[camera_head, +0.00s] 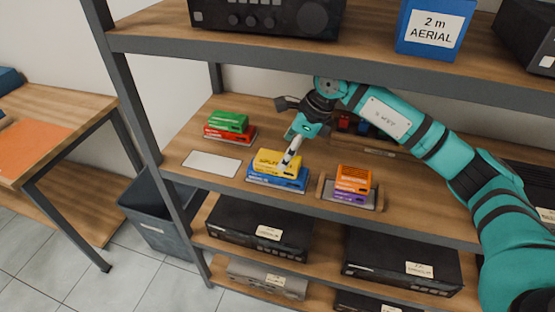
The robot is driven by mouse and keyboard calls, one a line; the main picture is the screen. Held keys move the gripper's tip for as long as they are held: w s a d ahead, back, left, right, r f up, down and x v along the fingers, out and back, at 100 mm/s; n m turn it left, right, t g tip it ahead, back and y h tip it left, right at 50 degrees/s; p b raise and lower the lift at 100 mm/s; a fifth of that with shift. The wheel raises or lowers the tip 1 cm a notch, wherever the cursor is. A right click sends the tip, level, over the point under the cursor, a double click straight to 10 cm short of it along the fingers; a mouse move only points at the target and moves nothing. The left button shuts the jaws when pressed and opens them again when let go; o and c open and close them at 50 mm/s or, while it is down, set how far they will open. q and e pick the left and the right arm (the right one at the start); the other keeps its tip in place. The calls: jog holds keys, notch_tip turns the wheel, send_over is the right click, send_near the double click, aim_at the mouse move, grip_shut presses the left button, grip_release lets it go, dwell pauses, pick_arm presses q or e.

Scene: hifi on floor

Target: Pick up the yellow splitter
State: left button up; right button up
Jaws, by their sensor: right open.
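The yellow splitter (271,160) is a small box with dark print. It lies on top of a blue box (277,178) on the middle shelf. My right gripper (290,158) reaches down from the upper right, with its fingertips at the right part of the yellow splitter. It is open; I cannot tell whether a finger touches the splitter. The gripper hides a little of the splitter's right side. My left gripper is not in view.
A green box (228,120) on a red one stands left, behind a white plate (211,163). An orange box (353,178) on a purple one stands right in a wooden holder. The upper shelf (170,32) hangs above my arm. A grey bin (160,215) stands at lower left.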

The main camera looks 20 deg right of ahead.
jog(key=shift+w+a+f, duration=0.1)
jog(key=shift+a, duration=0.05)
jog(key=p+x, duration=0.1)
jog(key=x, duration=0.4)
jog(key=c, duration=1.4)
